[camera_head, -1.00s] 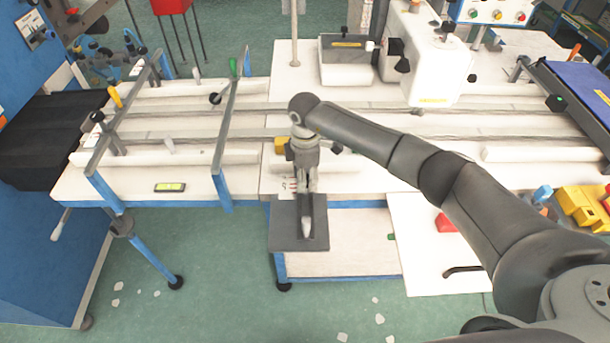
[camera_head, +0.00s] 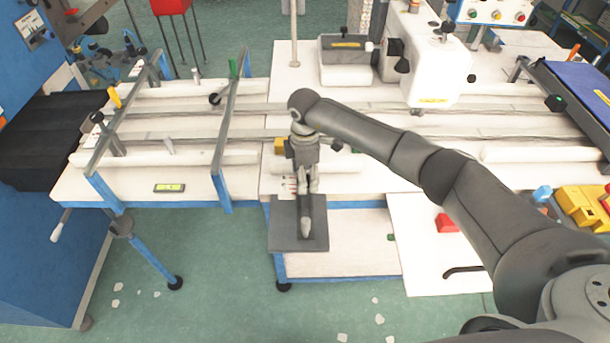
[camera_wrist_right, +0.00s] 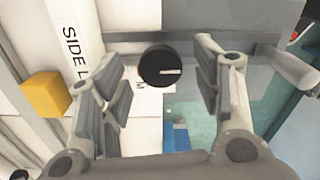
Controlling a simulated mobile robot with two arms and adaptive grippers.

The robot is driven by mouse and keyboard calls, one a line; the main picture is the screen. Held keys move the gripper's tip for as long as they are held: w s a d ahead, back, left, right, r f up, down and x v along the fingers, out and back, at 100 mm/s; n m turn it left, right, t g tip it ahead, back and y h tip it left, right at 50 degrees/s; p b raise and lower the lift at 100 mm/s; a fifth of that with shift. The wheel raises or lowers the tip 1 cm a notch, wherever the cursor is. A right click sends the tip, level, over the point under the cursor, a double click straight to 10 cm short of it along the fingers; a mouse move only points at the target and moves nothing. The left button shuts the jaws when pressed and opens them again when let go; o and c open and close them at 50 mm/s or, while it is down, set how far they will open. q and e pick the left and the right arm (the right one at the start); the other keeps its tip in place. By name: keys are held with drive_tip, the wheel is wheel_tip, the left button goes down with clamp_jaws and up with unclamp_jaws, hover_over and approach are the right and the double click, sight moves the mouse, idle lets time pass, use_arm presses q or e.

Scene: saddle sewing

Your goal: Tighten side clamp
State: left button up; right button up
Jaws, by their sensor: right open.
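A round black knob (camera_wrist_right: 160,66) with a white line across its face shows in the right wrist view. My right gripper (camera_wrist_right: 159,88) is open, with one finger to each side of the knob and a gap on both sides. White lettering strip (camera_wrist_right: 85,30) reading "SIDE L" lies to the left of the knob. In the head view my right gripper (camera_head: 305,187) points down at the table's front edge, above a dark grey plate (camera_head: 285,238). The arm and gripper hide the knob there. My left gripper is not in view.
A yellow block (camera_wrist_right: 45,95) sits left of the gripper in the wrist view. A blue-legged crossbar (camera_head: 228,130) stands left of my arm. A white machine head (camera_head: 436,75) stands behind it. A red block (camera_head: 446,222) lies on the white board at right.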

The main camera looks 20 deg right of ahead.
wheel_tip(320, 180, up, 11)
idle(0.3)
idle(0.4)
